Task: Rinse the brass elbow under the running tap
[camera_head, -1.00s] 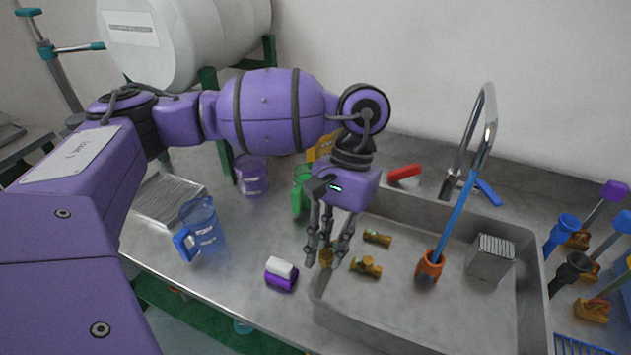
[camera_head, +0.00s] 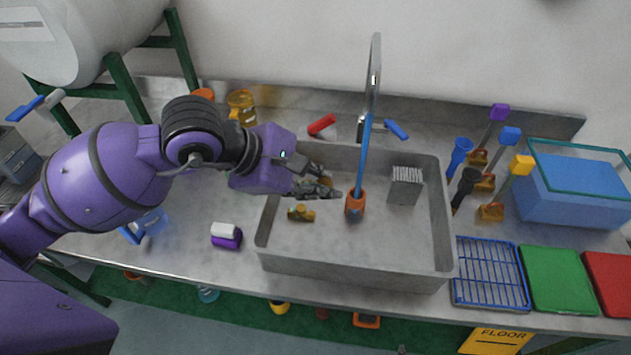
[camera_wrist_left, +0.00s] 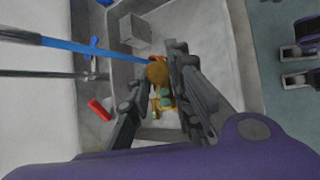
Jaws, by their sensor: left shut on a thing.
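My left gripper (camera_head: 326,190) reaches over the left part of the sink, with its fingers pointing right. In the left wrist view a round brass piece (camera_wrist_left: 158,74), apparently the brass elbow, is between the closed fingers. The curved metal tap (camera_head: 374,75) stands at the sink's back. My right gripper is not in view.
Another brass fitting (camera_head: 301,214) lies in the sink (camera_head: 390,262) below my gripper. A grey slotted block (camera_head: 405,185) stands right of the cup. A red object (camera_head: 321,125) and blue handle (camera_head: 397,130) are behind the sink. The sink's front right is clear.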

